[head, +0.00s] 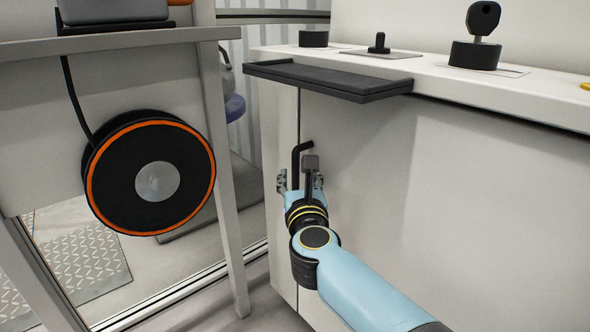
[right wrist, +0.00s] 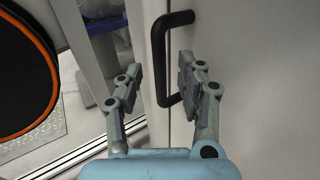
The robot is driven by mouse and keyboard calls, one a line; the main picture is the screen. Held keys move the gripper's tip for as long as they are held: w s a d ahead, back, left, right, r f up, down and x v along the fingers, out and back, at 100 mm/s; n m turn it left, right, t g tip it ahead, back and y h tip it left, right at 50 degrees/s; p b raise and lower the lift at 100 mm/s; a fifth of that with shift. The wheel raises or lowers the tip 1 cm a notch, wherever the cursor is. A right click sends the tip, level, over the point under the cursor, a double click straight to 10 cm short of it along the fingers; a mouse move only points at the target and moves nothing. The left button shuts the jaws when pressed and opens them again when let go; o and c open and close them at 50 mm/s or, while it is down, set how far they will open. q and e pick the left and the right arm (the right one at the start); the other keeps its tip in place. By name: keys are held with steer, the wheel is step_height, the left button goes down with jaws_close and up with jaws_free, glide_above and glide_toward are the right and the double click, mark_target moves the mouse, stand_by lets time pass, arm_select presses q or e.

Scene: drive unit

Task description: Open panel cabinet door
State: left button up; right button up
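The white cabinet door (head: 400,200) stands shut, with a narrow seam along its left edge in the head view. Its black bar handle (head: 297,152) is near that seam; it also shows in the right wrist view (right wrist: 159,60). My right gripper (head: 300,182) is at the handle with its fingers apart. In the right wrist view, the open fingers (right wrist: 160,86) stand on either side of the handle's lower part, and a gap shows between the bar and the left finger. Contact at the right finger is unclear. My left gripper is out of view.
A dark shelf (head: 330,80) juts out above the handle. The cabinet's white top (head: 430,68) carries black knobs and a key switch (head: 476,52). A bench with a black and orange reel (head: 110,190) stands close on the left, with a narrow floor gap between.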

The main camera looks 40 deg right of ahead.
mark_target(295, 171)
steer(key=x, duration=0.4)
jaws_close()
steer(key=shift+f, duration=0.15)
stand_by(0.5)
